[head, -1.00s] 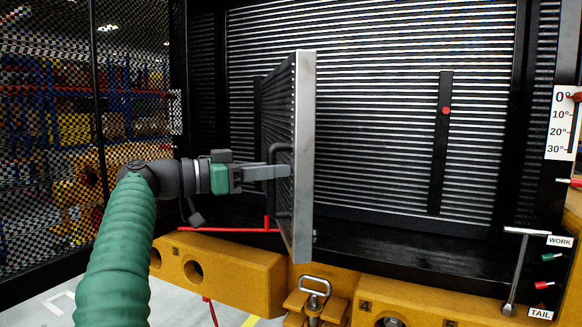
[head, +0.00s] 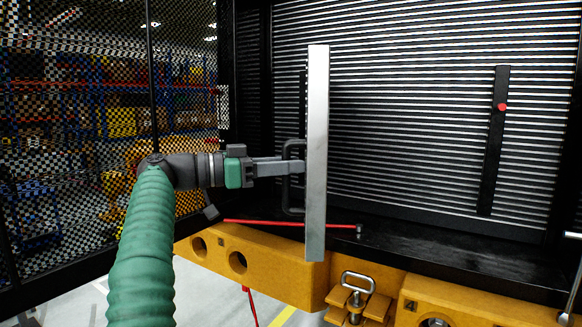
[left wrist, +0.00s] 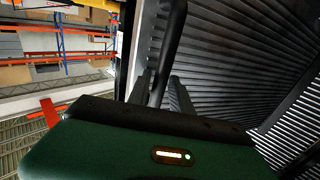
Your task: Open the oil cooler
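The oil cooler door (head: 317,150) is a finned panel with a pale metal frame, seen almost edge-on in the head view. It stands swung out from the large finned core (head: 420,130). Its dark bar handle (head: 289,148) is on the left face. My left gripper (head: 296,167) reaches in from the left at the handle. In the left wrist view the handle (left wrist: 170,40) runs down between the fingers (left wrist: 160,100), which look shut on it; the exact contact is partly hidden. The door's fins (left wrist: 235,50) fill the right of that view. My right gripper is not in view.
A yellow beam (head: 265,262) with holes and a metal clamp (head: 357,290) runs below the door. A red rod (head: 275,223) lies low behind the door. A mesh fence (head: 80,130) stands at left. A dark strip with a red knob (head: 502,107) is on the core.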

